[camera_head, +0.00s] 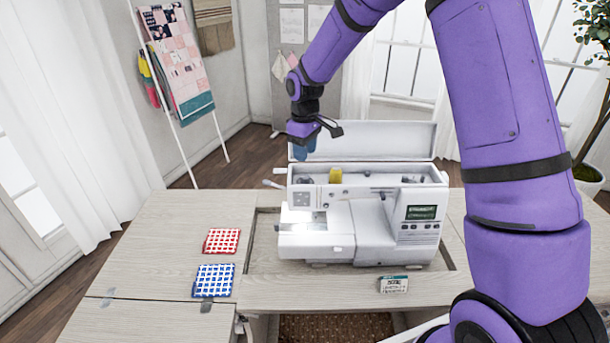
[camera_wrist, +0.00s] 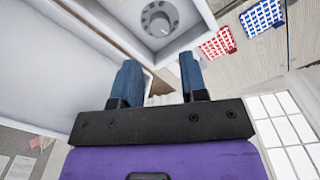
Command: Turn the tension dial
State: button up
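The sewing machine (camera_head: 350,225) stands in the cabinet's recess with its top lid (camera_head: 385,140) raised. The tension dial, a round grey knob (camera_wrist: 159,18), shows at the top of the wrist view, set in a pale surface of the machine. In the head view I cannot single it out for certain. My gripper (camera_head: 302,148) is above the left end of the machine, in front of the raised lid. In the wrist view its two blue fingers (camera_wrist: 158,66) are spread with nothing between them. The dial lies beyond the fingertips, apart from them.
A yellow spool (camera_head: 335,175) sits in the machine's open top. A red checked cloth (camera_head: 222,241) and a blue checked cloth (camera_head: 214,280) lie on the table left of the machine. A small packet (camera_head: 393,284) lies in front. The table's left part (camera_head: 160,235) is mostly clear.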

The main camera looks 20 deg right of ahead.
aim_at(305, 176)
notch_tip(305, 176, down, 8)
jog(key=shift+f, duration=0.2)
dwell(0.3)
jog(key=c, duration=0.7)
